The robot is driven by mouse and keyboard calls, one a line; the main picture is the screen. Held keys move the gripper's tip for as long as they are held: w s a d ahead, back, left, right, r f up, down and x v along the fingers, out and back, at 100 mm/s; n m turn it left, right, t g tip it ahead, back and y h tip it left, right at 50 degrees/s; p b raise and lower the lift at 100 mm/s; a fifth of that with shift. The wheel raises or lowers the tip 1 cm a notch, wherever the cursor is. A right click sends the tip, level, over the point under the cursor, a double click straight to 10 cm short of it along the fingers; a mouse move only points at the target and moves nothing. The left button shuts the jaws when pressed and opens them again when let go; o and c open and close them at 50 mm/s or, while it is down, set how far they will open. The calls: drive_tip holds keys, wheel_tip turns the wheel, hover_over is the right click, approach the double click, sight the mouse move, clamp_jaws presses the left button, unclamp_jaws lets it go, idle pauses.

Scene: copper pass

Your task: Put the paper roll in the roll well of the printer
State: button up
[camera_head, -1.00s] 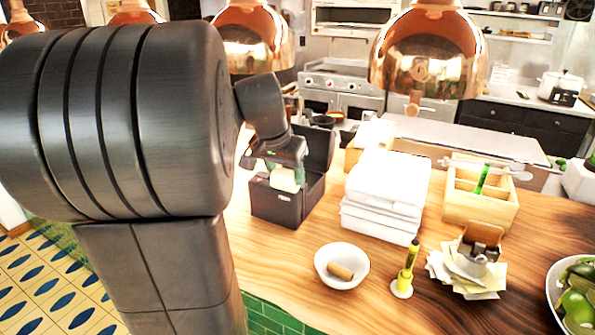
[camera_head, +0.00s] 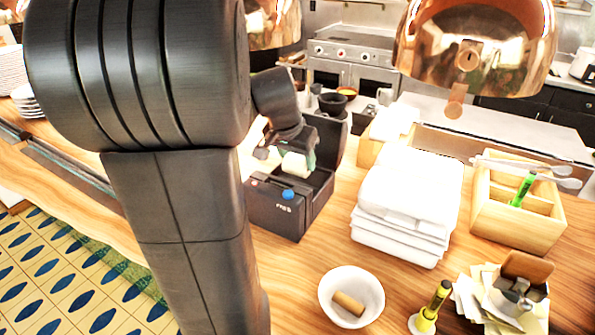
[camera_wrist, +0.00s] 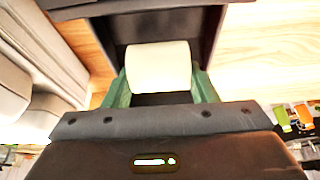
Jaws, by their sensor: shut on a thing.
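The paper roll (camera_head: 297,165) is a small white cylinder. My gripper (camera_head: 290,158) is shut on it, just above the open printer. In the wrist view the roll (camera_wrist: 158,67) lies crosswise between my green fingertips (camera_wrist: 158,85). The printer (camera_head: 277,208) is a dark box with a blue button on its front and its lid raised at the back. In the wrist view the dark inside of the printer (camera_wrist: 205,30) shows around the roll. I cannot tell whether the roll touches the well floor.
A stack of white boxes (camera_head: 408,200) stands right of the printer. A white bowl (camera_head: 330,290) holding a brown cylinder sits in front. A wooden caddy (camera_head: 520,225) is farther right. A copper lamp (camera_head: 475,45) hangs above the counter.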

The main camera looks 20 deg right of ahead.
sight(297, 169)
drive_tip(key=shift+f, duration=1.95)
drive_tip(key=shift+f, duration=0.2)
drive_tip(key=o, duration=1)
drive_tip(key=shift+a+r, duration=0.1)
drive_tip(key=shift+r, duration=0.4)
drive_tip(key=v, duration=1.1)
drive_tip(key=shift+s+r, duration=0.2)
drive_tip(key=shift+s, duration=0.05)
